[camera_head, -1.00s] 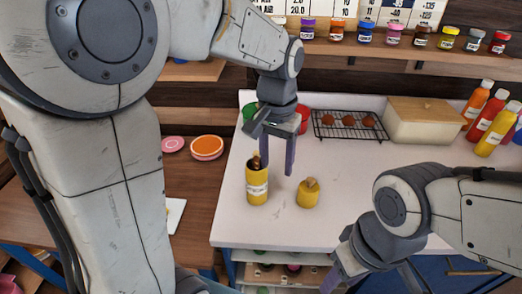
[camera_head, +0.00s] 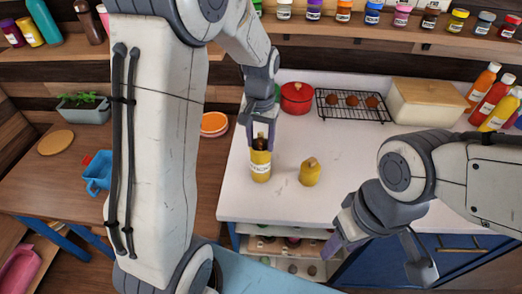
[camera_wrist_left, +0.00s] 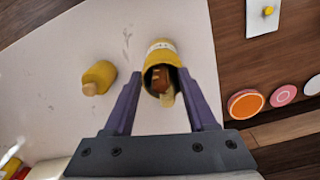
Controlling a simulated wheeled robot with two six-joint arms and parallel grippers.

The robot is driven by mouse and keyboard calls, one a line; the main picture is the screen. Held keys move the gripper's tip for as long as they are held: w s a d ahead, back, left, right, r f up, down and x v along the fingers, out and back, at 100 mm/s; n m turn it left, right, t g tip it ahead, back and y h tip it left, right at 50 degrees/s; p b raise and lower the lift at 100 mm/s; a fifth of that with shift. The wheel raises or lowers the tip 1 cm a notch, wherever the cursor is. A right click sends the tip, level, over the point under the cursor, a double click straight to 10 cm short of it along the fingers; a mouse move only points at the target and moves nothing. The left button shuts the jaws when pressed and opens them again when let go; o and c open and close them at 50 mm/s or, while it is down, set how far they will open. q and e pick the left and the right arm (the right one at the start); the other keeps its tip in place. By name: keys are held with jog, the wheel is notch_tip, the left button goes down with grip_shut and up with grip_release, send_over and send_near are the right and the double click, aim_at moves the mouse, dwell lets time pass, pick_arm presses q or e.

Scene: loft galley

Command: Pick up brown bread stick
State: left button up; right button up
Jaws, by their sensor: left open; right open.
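A yellow can with a white label (camera_head: 261,172) stands upright on the white counter. In the left wrist view, a brown bread stick (camera_wrist_left: 159,76) and a tan piece (camera_wrist_left: 168,97) show inside its dark mouth; in the head view a brown tip (camera_head: 261,141) pokes above the rim. My left gripper (camera_head: 260,140) is open over the can, its two purple fingers on either side of the mouth. In the left wrist view, the left gripper (camera_wrist_left: 160,80) holds nothing. I cannot tell whether the fingers touch the can. My right gripper (camera_head: 375,258) is open and empty by the counter's front edge.
A yellow bottle with a tan top (camera_head: 310,174) stands right of the can. Behind are a red pot (camera_head: 297,98), a wire rack (camera_head: 352,104) with brown balls and a beige box (camera_head: 426,104). Sauce bottles (camera_head: 493,98) stand at the back right. The counter's middle is clear.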

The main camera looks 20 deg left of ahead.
pick_arm(q)
jog(key=shift+f, duration=0.4)
grip_shut()
jog(key=shift+r, duration=0.1)
